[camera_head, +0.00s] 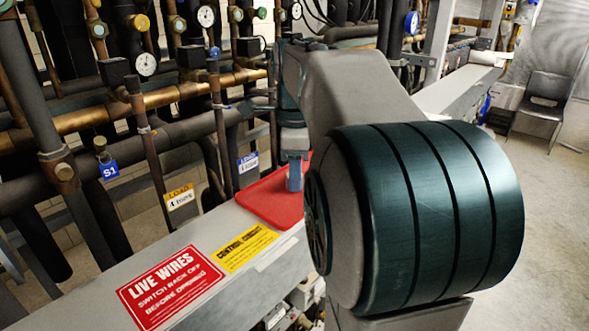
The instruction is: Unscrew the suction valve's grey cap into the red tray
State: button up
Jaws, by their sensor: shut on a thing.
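My gripper (294,178) is at the middle of the view, pointing down over the red tray (268,205). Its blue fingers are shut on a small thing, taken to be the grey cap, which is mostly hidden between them. I cannot tell whether the fingers or the thing touch the tray. The red tray lies on the grey ledge, and my arm hides its right side. A blue S1 tag (109,170) hangs on the dark pipes at the left. I cannot make out for sure which fitting is the suction valve.
The grey ledge (255,290) carries a red LIVE WIRES sign (170,287) and a yellow label (246,247). Behind it stand dark and copper pipes (110,108) with gauges (146,64). My arm covers much of the right side. A chair (542,100) stands far right on open floor.

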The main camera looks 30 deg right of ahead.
jog(key=shift+f, duration=0.2)
jog(key=o, duration=1)
jog(key=shift+c, duration=0.3)
notch_tip(320, 180, up, 7)
jog(key=p, duration=0.6)
jog(key=shift+r+p, duration=0.1)
jog(key=shift+p, duration=0.3)
jog(key=shift+a, duration=0.1)
